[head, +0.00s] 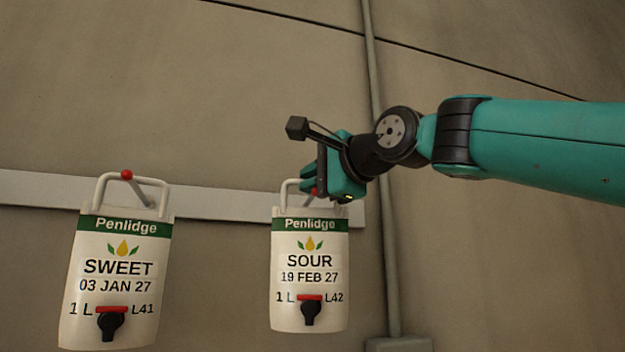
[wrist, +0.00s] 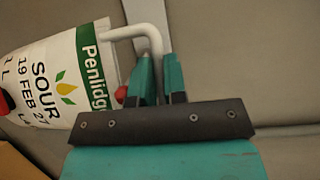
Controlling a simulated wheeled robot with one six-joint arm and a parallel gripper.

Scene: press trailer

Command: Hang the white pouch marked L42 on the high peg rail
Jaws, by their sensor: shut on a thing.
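The white L42 pouch (head: 310,262), labelled Penlidge SOUR 19 FEB 27, hangs upright in front of the right part of the pale peg rail (head: 222,202). My gripper (head: 322,186) is shut on the right side of its white handle. In the wrist view the fingers (wrist: 159,82) pinch the handle (wrist: 152,40), and the pouch (wrist: 50,75) shows sideways at the left. A red peg tip (head: 314,191) shows within the handle loop, partly behind the fingers; it also shows in the wrist view (wrist: 121,95). I cannot tell whether the handle rests on the peg.
Another white pouch, L41 SWEET (head: 115,280), hangs by its handle on a red-tipped peg (head: 127,175) at the left. Clear space lies between the pouches. A vertical pipe (head: 383,240) runs down the wall just right of the rail's end, into a box (head: 398,344).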

